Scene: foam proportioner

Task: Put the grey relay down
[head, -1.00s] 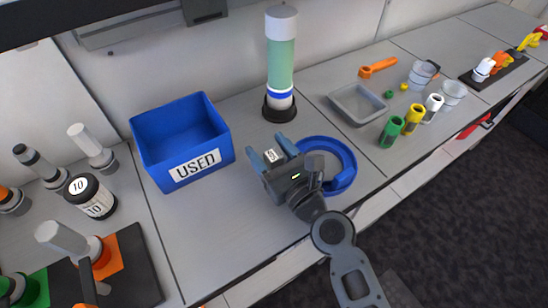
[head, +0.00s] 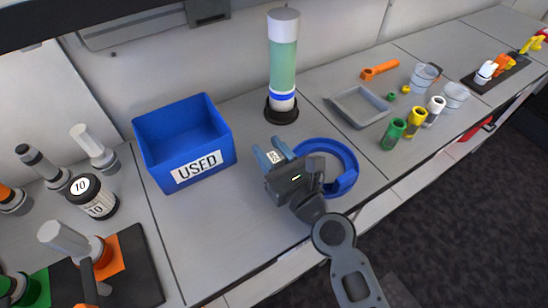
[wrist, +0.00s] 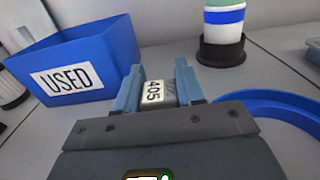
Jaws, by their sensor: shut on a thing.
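My gripper (head: 277,152) is over the counter, between the blue bin and the blue ring. The label of the relay (head: 274,157) also shows in the head view. I cannot tell whether the relay touches the counter (head: 215,225).
The blue bin (head: 184,150) marked USED stands to the left. A curved blue ring (head: 346,157) lies close on the right. A green-filled cylinder (head: 283,65) stands behind. A grey tray (head: 359,106) and coloured tubes lie further right. The counter in front of the bin is clear.

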